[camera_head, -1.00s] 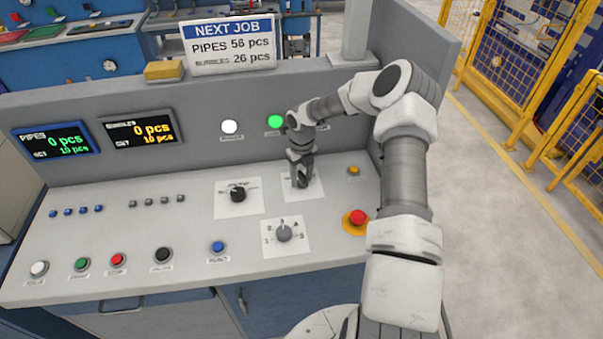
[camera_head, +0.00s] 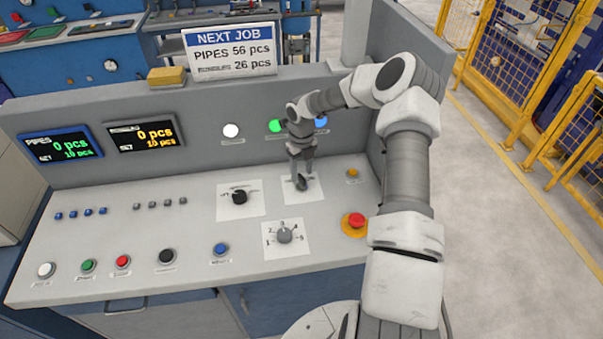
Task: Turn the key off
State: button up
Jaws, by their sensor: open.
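The key switch (camera_head: 302,182) sits on a white label plate (camera_head: 312,193) at the right of the console's sloped top. My gripper (camera_head: 301,176) points down right over it, with open fingers close around or beside the key. The fingers partly hide the key, and I cannot tell whether they touch it or which way it is turned.
A black selector knob (camera_head: 239,197) is left of my gripper, and a grey numbered dial (camera_head: 284,235) is in front. A red emergency button (camera_head: 356,221) and a small yellow button (camera_head: 352,173) are on the right. Signal lamps (camera_head: 231,131) line the upright panel behind.

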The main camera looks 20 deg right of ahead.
aim_at(302, 177)
jog(key=shift+f, duration=0.25)
dwell(0.4)
jog(key=shift+f+b, duration=1.3)
jog(key=shift+f, duration=0.55)
grip_shut()
grip_release()
